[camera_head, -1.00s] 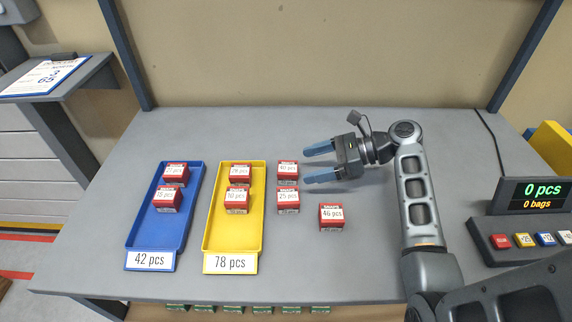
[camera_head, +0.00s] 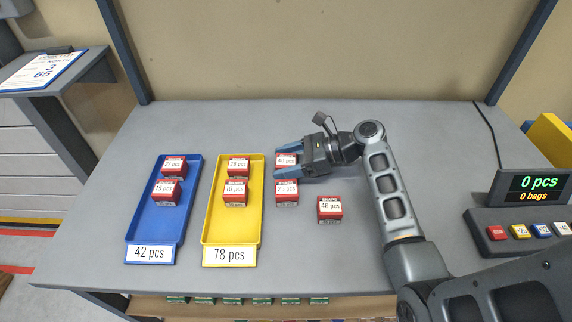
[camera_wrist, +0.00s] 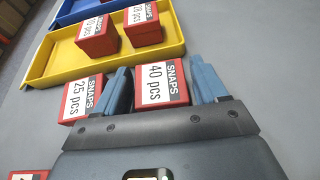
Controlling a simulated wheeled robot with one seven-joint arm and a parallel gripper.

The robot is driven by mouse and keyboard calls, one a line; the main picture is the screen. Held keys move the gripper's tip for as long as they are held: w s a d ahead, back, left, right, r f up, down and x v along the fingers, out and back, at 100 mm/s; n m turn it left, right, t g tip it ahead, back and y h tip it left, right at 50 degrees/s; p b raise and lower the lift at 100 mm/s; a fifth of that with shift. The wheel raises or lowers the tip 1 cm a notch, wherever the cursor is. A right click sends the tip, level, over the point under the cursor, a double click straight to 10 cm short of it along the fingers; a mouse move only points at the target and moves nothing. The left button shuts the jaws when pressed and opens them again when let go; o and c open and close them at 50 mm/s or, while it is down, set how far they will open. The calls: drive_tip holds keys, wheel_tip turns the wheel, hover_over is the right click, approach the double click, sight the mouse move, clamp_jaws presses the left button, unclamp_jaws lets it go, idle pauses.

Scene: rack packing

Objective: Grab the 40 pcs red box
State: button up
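The red box labelled 40 pcs (camera_head: 286,160) stands on the grey table right of the yellow tray, at the back. In the wrist view the 40 pcs box (camera_wrist: 163,85) sits between the two blue fingers. My gripper (camera_head: 281,161) is open around this box, one finger on each side. Small gaps seem to show beside the box, but contact cannot be told for sure. The 25 pcs red box (camera_head: 287,193) stands just in front of it, close to one finger; it also shows in the wrist view (camera_wrist: 82,98).
A yellow tray (camera_head: 218,215) marked 78 pcs and a blue tray (camera_head: 148,228) marked 42 pcs each hold two red boxes. A 46 pcs red box (camera_head: 329,209) stands front right. A button panel (camera_head: 497,216) is at the right. The table's front middle is clear.

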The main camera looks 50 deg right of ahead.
drive_tip(key=c, duration=0.9)
drive_tip(key=shift+o, duration=0.2)
